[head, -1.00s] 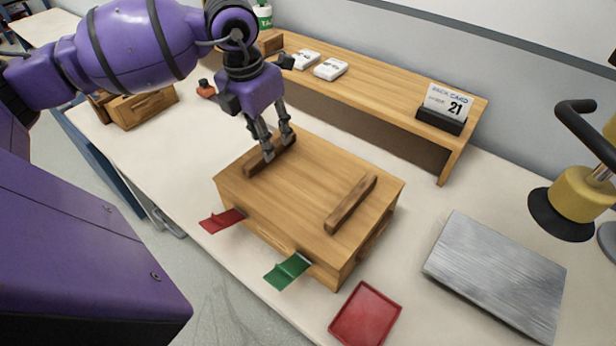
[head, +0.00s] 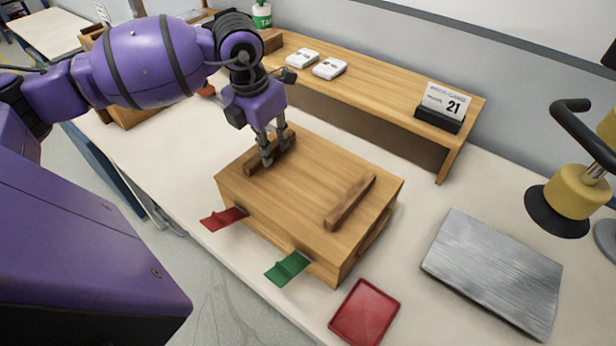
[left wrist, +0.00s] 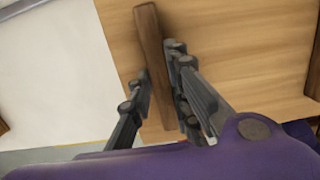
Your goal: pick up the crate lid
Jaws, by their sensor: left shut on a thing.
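The crate lid (head: 312,178) is a flat light-wood board lying on top of the wooden crate (head: 318,268). It has two dark wooden bars as handles, a left one (head: 257,161) and a right one (head: 350,201). My left gripper (head: 275,152) is shut on the left handle bar, from above. In the left wrist view, the bar (left wrist: 153,55) runs between the fingers of my left gripper (left wrist: 160,95), and the lid's surface (left wrist: 230,50) spreads behind. My right gripper is not in view.
Red (head: 223,218) and green (head: 288,268) tabs stick out from the crate's front. A red tray (head: 365,312) and a grey metal plate (head: 494,272) lie to the right. A wooden shelf (head: 385,95) stands behind, holding a calendar (head: 442,108).

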